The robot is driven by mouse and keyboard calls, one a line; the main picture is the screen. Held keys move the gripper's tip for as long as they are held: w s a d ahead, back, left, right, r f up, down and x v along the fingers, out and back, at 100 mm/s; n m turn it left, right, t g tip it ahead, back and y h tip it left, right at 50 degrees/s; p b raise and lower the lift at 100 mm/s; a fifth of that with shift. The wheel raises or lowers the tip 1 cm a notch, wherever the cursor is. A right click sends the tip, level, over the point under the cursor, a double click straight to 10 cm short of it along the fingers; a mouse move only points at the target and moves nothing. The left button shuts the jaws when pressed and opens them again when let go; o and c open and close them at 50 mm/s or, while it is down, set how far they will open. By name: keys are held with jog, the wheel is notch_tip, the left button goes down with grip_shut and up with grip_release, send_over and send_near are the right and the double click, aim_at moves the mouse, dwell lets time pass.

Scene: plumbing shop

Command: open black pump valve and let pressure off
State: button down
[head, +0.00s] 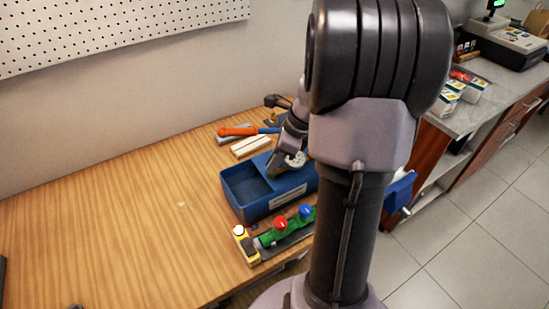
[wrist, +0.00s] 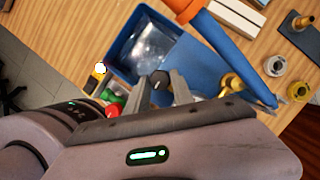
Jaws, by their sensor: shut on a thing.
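The pump has a blue open-topped tank (head: 243,209) on the wooden bench, and it also shows in the wrist view (wrist: 122,50). Its blue lever with an orange grip (head: 237,131) crosses the upper part of the wrist view (wrist: 222,40). The black valve knob (wrist: 159,77) sits beside the tank's opening. My gripper (wrist: 162,86) has its two grey fingers on either side of this knob, shut on it. In the head view my gripper (head: 274,168) is over the pump, and my arm hides the knob and part of the pump.
A green manifold with red (head: 281,224) and blue knobs lies in front of the tank, next to a yellow device (head: 246,245) with a white top. Pale blocks (head: 251,145) lie behind the tank. Brass fittings (wrist: 273,66) are near the lever. The bench's left side is mostly clear.

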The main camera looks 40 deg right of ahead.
jog(key=n+p, duration=0.2)
jog(key=n+g+y+p, duration=0.1)
jog(key=p, duration=0.1)
jog(key=shift+w+d+r+n, duration=0.1)
jog(key=shift+r+n, duration=0.15)
jog(key=shift+n, duration=0.15)
jog(key=n+p, duration=0.1)
jog(key=n, duration=0.1)
jog(key=n+g+p, duration=0.1)
jog(key=p, duration=0.1)
jog(key=shift+w+n+g+y, duration=0.1)
jog(key=shift+n+g+y, duration=0.2)
jog(key=shift+n, duration=0.1)
jog(key=n+p, duration=0.2)
jog(key=n+g+p, duration=0.1)
jog(key=n+p, duration=0.1)
jog(key=shift+w+d+g, duration=0.1)
jog(key=shift+w+g, duration=0.05)
jog(key=shift+g, duration=0.15)
jog(key=shift+f+n+g+p, duration=0.2)
jog(key=shift+n+g+p, duration=0.4)
jog(key=shift+n+p, duration=0.7)
jog(key=shift+n, duration=0.6)
jog(key=c, duration=1.1)
grip_release()
